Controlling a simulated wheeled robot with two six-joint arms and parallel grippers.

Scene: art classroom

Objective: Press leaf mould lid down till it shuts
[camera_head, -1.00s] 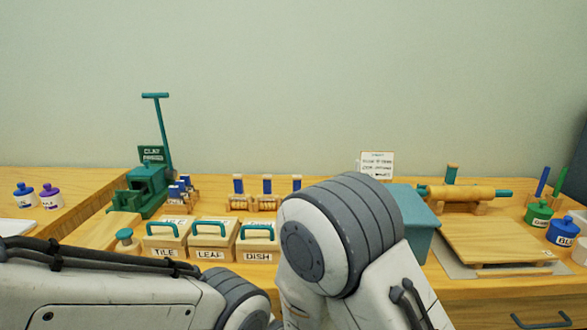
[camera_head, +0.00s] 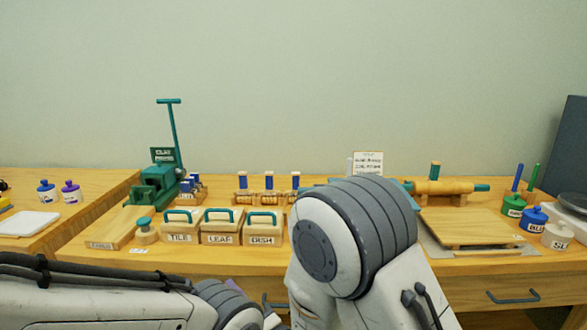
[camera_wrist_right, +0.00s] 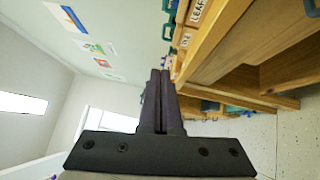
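The leaf mould (camera_head: 221,233) is a pale wooden box labelled LEAF with a teal handle on its lid (camera_head: 220,215). It stands on the bench between the TILE mould (camera_head: 181,233) and the DISH mould (camera_head: 262,235). I cannot tell whether its lid is fully shut. My right gripper (camera_wrist_right: 160,75) has its dark fingers together in the right wrist view, with nothing visible between them. It appears apart from the moulds, in front of the bench edge. In the head view my right arm hides most of it. My left gripper is outside the views.
A green clay press (camera_head: 157,183) with a tall lever stands behind the moulds. A round wooden stamp (camera_head: 146,233) is left of them. A rolling pin (camera_head: 447,188), a wooden board (camera_head: 468,229) and several lidded jars stand at right. Drawers are below the bench top.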

